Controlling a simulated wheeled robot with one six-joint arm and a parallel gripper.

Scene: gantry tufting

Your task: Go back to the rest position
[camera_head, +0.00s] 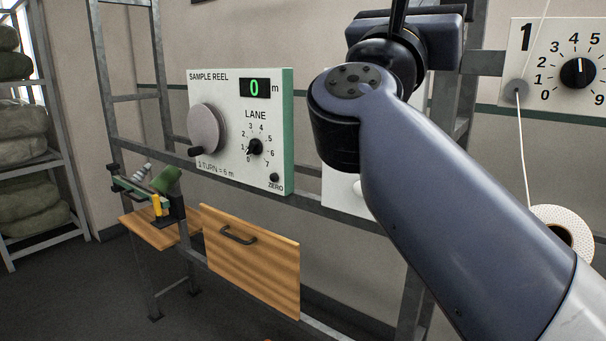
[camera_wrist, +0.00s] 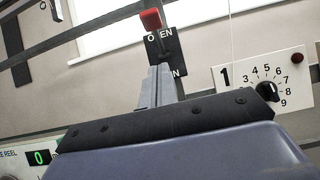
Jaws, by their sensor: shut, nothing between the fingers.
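My gripper (camera_wrist: 160,84) shows in the wrist view as two grey fingers closed together, with nothing between them. It points up toward the wall, in front of a black plate (camera_wrist: 172,48) with partly covered lettering. A red-tipped lever (camera_wrist: 151,19) shows just above the fingertips; I cannot tell whether they touch. In the head view my arm is raised across the right half, and the gripper is out of the picture.
The sample reel panel (camera_head: 226,168) reads 0, with its lane pointer near 1. A panel marked 1 (camera_head: 548,42) hangs at right, above a white spool (camera_head: 565,232). A wooden drawer front (camera_head: 250,278) sits low on the metal frame. Shelves (camera_head: 62,155) stand at left beside open floor.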

